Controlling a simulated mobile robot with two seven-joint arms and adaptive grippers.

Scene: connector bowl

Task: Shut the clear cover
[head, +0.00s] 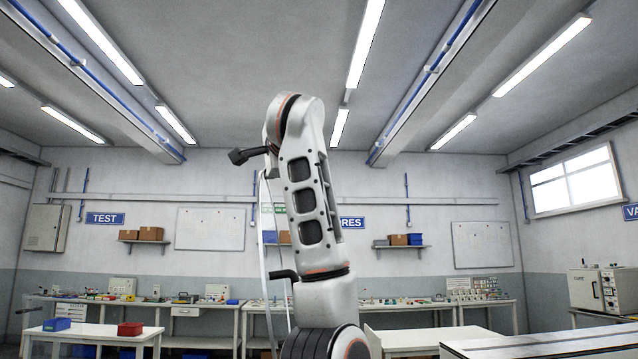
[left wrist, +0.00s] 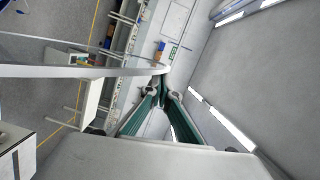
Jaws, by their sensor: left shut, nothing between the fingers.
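I cannot make out a clear cover in either view. My left gripper (left wrist: 161,84) shows in the left wrist view, its green-sided fingers drawn together with nothing seen between them. It is up in open air, pointing toward the room's far wall, and touches nothing that I can see. My right gripper is in neither view. One of my arms stands raised in the middle of the head view, its end without a visible gripper, and hides part of the back wall and benches.
A front left table (head: 92,331) holds a blue bin (head: 57,324) and a red bin (head: 130,329). A bare pale table (head: 405,338) stands right of my arm, near a larger surface (head: 530,345). Cluttered benches line the back wall. A boxy machine (head: 603,290) stands far right.

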